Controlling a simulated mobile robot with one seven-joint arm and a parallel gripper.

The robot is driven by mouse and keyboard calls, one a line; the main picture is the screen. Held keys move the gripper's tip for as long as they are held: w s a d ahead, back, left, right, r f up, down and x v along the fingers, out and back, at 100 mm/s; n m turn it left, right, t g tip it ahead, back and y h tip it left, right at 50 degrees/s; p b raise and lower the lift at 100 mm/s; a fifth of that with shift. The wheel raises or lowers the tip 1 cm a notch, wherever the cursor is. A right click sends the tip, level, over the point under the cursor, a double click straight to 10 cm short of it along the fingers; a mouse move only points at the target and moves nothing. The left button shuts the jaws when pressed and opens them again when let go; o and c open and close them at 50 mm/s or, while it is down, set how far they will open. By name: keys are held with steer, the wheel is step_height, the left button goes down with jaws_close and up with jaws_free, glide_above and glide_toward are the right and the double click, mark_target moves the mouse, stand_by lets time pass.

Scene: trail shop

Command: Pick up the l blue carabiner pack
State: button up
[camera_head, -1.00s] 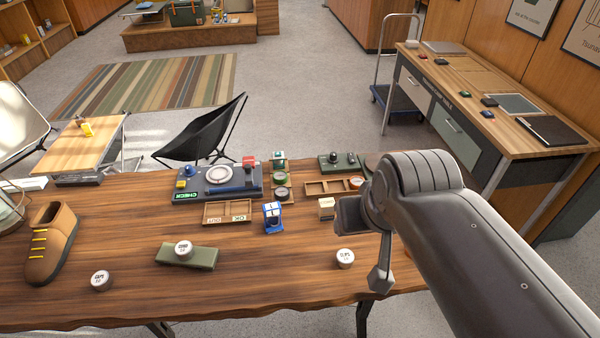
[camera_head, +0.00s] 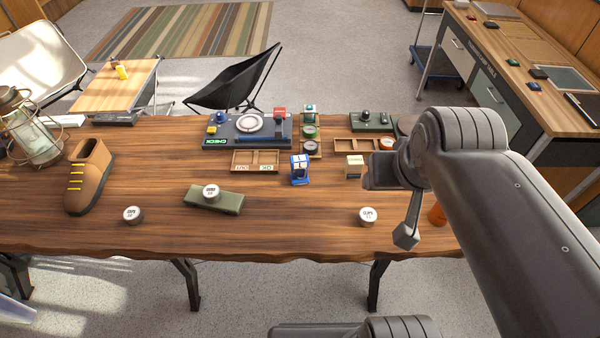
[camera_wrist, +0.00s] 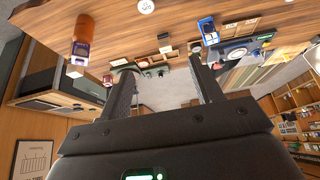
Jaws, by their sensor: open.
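The blue carabiner pack (camera_head: 299,168) stands upright on the wooden counter, just in front of a small wooden tray. It has a white label whose letter is too small to read surely. In the wrist view the blue pack (camera_wrist: 208,30) is at the upper right, beyond the right finger. My gripper (camera_wrist: 163,82) is open, with nothing between its fingers, and apart from the pack. In the head view my arm comes in from the right, and its end is to the right of the pack. The fingers are not clear there.
A check station (camera_head: 247,130) and a two-part tray (camera_head: 255,168) are behind and left of the pack. A cream box (camera_head: 354,166) stands right of it. Round tins (camera_head: 368,217), a green block (camera_head: 228,201), a boot (camera_head: 88,178) and an orange bottle (camera_wrist: 82,38) surround the area.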

steer(key=shift+o, duration=0.4)
steer(key=shift+o, duration=0.9)
steer(key=n+g, duration=0.1)
steer(key=n, duration=0.1)
glide_toward(301, 158)
steer(key=x, duration=0.3)
steer(key=shift+y, duration=0.3)
steer(key=x, duration=0.4)
steer(key=shift+d+f, duration=0.15)
steer(key=shift+f, duration=0.15)
steer(key=shift+x, duration=2.7)
steer(key=shift+s, duration=0.1)
